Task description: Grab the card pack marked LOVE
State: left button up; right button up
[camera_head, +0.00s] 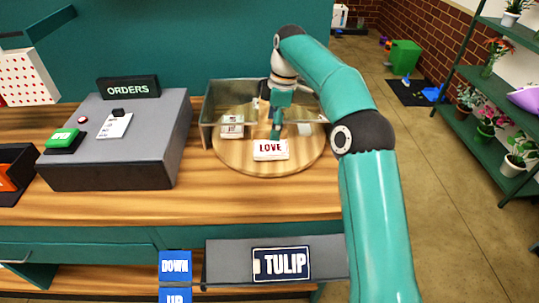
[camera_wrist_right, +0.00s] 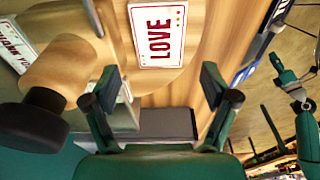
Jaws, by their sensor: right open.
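The white card pack marked LOVE (camera_head: 271,150) lies at the front of a round wooden turntable (camera_head: 230,160). In the right wrist view the LOVE pack (camera_wrist_right: 158,34) shows at the top middle, beyond the fingertips. My right gripper (camera_head: 276,128) is just behind the pack in the head view. In the right wrist view my right gripper (camera_wrist_right: 160,90) has its fingers spread with nothing between them. My left gripper is not in view.
A clear-walled enclosure (camera_head: 206,108) surrounds the back of the turntable. A grey console (camera_head: 120,150) with an ORDERS sign (camera_head: 128,88) stands to the left. A TULIP drawer (camera_head: 225,262) is below the counter's front edge. The counter between console and turntable is clear.

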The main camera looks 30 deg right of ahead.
aim_at(271, 147)
notch_tip(271, 147, down, 2)
jog(key=shift+a+f, duration=0.1)
jog(key=shift+w+a+f, duration=0.1)
jog(key=shift+f, duration=1.2)
jog(key=shift+w+a+f, duration=0.1)
jog(key=shift+f, duration=1.2)
jog(key=shift+d, duration=0.1)
jog(key=c, duration=0.9)
